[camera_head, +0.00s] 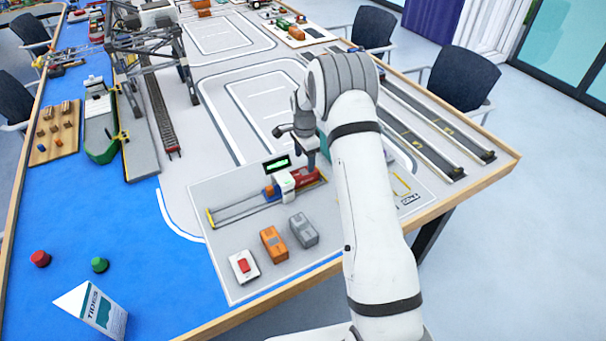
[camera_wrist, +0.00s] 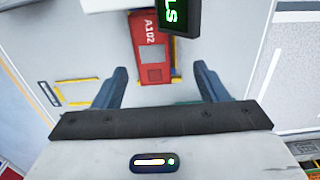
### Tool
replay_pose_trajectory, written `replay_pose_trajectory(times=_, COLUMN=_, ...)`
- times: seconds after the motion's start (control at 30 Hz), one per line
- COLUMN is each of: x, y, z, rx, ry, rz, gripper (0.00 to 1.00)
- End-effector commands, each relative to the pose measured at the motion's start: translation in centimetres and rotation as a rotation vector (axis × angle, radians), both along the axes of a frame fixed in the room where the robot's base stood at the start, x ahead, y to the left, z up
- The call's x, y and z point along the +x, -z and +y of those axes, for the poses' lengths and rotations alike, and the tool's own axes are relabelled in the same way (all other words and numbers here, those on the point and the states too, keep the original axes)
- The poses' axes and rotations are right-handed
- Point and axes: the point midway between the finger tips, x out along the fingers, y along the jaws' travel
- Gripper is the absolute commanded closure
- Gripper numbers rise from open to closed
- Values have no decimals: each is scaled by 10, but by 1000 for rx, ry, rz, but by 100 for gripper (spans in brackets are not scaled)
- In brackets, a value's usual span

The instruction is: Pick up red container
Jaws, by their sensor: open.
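The red container (camera_head: 306,177), marked A102 in the wrist view (camera_wrist: 150,45), lies on the grey panel at the right end of a rail, beside a small white unit (camera_head: 285,183). My gripper (camera_head: 310,167) is over it, pointing down. In the wrist view my gripper (camera_wrist: 160,70) is open, with one dark finger on each side. The red container shows ahead of and between the fingers, and nothing is held. A display with green letters (camera_wrist: 180,14) covers a corner of the container in that view.
An orange container (camera_head: 273,243) and a grey container (camera_head: 303,230) sit at the panel's front, with a red button on a white box (camera_head: 243,266) to their left. The display (camera_head: 277,164) stands close behind the rail. A gantry crane (camera_head: 147,55) stands farther back.

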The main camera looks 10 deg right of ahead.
Motion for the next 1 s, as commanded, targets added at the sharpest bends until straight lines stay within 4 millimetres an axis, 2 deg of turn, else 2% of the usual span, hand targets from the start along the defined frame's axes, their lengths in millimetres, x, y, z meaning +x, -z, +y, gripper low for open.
replay_pose_trajectory(times=0.4, x=-11, y=54, z=4, rx=0, ry=-3, rz=4, gripper=34)
replay_pose_trajectory(times=0.53, x=-11, y=63, z=4, rx=0, ry=-3, rz=1, gripper=34)
replay_pose_trajectory(times=0.73, x=-10, y=64, z=4, rx=0, ry=-4, rz=0, gripper=34)
replay_pose_trajectory(times=1.0, x=-11, y=64, z=5, rx=0, ry=-5, rz=1, gripper=54)
